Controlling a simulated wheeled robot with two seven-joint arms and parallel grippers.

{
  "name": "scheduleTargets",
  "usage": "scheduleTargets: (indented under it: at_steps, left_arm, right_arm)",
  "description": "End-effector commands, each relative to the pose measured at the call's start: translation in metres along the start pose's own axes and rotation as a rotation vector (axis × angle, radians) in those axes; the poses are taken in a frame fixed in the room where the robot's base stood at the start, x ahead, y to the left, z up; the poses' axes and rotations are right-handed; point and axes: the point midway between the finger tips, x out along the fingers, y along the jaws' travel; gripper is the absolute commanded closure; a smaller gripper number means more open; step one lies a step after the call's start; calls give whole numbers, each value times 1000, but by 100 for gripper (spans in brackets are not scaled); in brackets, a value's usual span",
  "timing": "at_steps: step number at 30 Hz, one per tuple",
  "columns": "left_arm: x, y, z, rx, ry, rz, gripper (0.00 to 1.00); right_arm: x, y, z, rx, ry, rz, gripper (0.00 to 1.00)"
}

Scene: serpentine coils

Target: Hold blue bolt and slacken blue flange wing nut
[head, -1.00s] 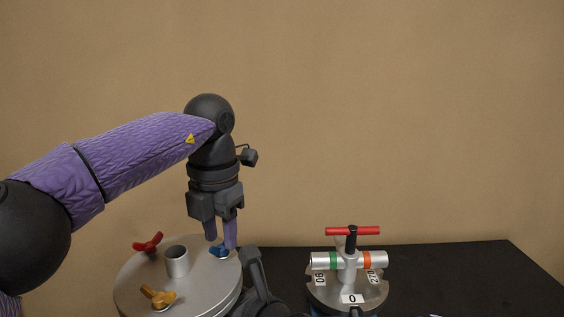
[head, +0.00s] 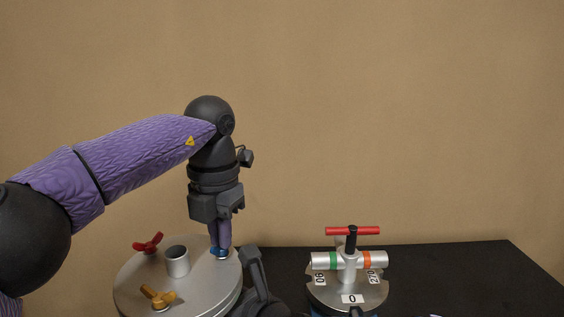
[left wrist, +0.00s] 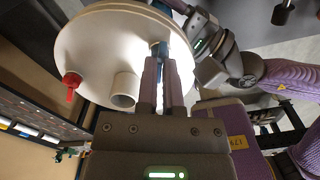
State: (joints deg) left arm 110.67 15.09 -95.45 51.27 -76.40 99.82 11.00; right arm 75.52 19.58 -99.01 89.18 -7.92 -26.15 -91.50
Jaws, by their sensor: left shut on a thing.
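The blue wing nut (head: 220,254) sits near the right back edge of the round grey flange (head: 205,285). My left gripper (head: 220,246) points straight down and is shut on the blue wing nut; its fingers hide much of it. In the left wrist view the fingers (left wrist: 163,62) meet at a blue part (left wrist: 159,47) by the flange edge. My right gripper (left wrist: 212,48) is beside and partly behind the flange in that view; its fingertips and the blue bolt cannot be made out. Part of that dark arm also shows right of the flange in the head view.
A valve with a red T-handle (head: 352,231) stands to the right on a dark table (head: 460,275), whose right part is mostly clear.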

Motion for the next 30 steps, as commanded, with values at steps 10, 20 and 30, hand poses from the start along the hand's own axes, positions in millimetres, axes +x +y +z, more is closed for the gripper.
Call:
scheduleTargets:
  at_steps: [10, 20, 30]
  left_arm:
    - [1, 0, 0, -342, 1, 2, 100]
    - [1, 0, 0, -751, 2, 1, 100]
    - [2, 0, 0, -937, 5, 3, 100]
  right_arm:
    - [0, 1, -4, 2, 8, 1, 100]
    - [0, 1, -4, 2, 7, 2, 100]
    - [0, 1, -4, 2, 7, 3, 100]
